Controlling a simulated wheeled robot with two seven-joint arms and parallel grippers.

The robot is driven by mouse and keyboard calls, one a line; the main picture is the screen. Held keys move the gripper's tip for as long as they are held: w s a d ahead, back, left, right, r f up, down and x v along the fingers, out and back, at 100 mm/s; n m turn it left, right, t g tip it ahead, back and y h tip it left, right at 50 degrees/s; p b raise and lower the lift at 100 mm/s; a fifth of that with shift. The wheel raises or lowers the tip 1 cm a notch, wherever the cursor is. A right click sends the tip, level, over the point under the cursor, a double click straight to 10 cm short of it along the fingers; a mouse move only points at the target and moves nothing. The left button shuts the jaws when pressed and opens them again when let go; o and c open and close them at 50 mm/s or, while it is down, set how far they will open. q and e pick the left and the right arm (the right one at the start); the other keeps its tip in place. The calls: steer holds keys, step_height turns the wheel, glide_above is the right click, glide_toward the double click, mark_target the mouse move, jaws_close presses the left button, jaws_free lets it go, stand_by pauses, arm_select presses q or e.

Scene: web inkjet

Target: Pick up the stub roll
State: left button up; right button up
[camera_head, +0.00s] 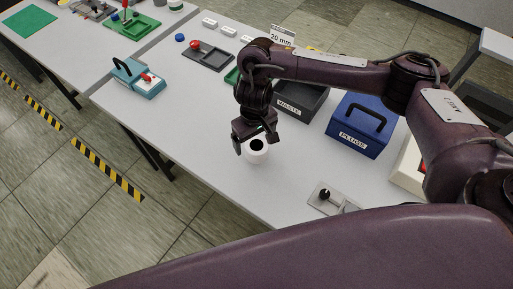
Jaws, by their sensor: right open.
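The stub roll (257,155) looks like a small white cylinder with a dark round hole in its top. It stands on the white table (205,130) near the front edge. My right gripper (254,146) points down right at the roll, with its fingers at the roll's far side and top. The right gripper is open, and I cannot tell whether it touches the roll. The gripper hides part of the roll's back. No left gripper shows.
A grey bin marked WASTE (290,107) and a blue box marked PLUGS (358,127) stand right of the gripper. A grey plate with a black knob (325,195) lies at the front right. A teal device (138,78) sits at the left edge. Table between is clear.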

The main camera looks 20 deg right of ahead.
mark_target(257, 148)
steer(key=f, duration=0.3)
steer(key=shift+d+f+b, duration=0.1)
steer(key=shift+d+b, duration=0.15)
steer(key=shift+b, duration=0.1)
steer(key=shift+w+d+f, duration=0.1)
steer(key=shift+w+f, duration=0.15)
steer(key=shift+f, duration=0.55)
steer(key=c, duration=0.7)
arm_select(q)
steer(key=shift+w+f, duration=0.6)
steer(key=shift+f, duration=0.05)
arm_select(e)
steer(key=shift+r, duration=0.1)
steer(key=c, duration=0.6)
